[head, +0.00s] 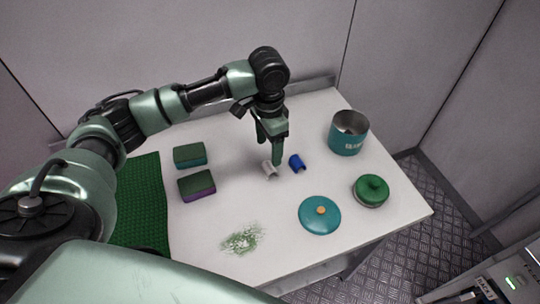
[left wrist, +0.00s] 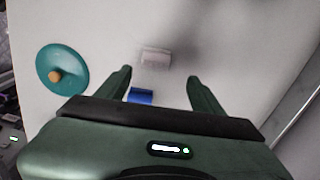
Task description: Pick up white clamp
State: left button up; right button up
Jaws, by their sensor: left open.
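The white clamp (head: 269,169) is a small piece lying on the white table, just below my left gripper in the head view. In the left wrist view the clamp (left wrist: 156,57) lies ahead of and between the two fingertips, apart from them. My left gripper (head: 270,153) points down at the table and is open and empty. Its two green fingers show in the left wrist view (left wrist: 160,76). A blue clamp (head: 297,163) lies right beside the white one, and it also shows between the fingers in the left wrist view (left wrist: 140,96). My right gripper is not in view.
The white table (head: 330,260) holds a teal canister (head: 349,139), a teal lid (head: 320,217) and a green-lidded pot (head: 371,190) at right. Two sponges (head: 190,155) (head: 197,186) and a green mat (head: 143,205) are at left. Green crumbs (head: 241,240) lie near the front.

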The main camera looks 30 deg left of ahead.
aim_at(269, 166)
pick_arm(q)
jog(key=f, duration=0.2)
jog(key=shift+s+d+f, duration=0.15)
jog(key=shift+s+f, duration=0.25)
notch_tip(269, 166, down, 4)
jog(key=shift+d+r+p, duration=0.1)
jog(key=shift+r+p, duration=0.05)
jog(key=shift+p, duration=0.35)
jog(key=shift+f, duration=0.3)
jog(key=c, duration=1.4)
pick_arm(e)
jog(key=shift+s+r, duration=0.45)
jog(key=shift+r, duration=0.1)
pick_arm(q)
jog(key=shift+r, duration=0.1)
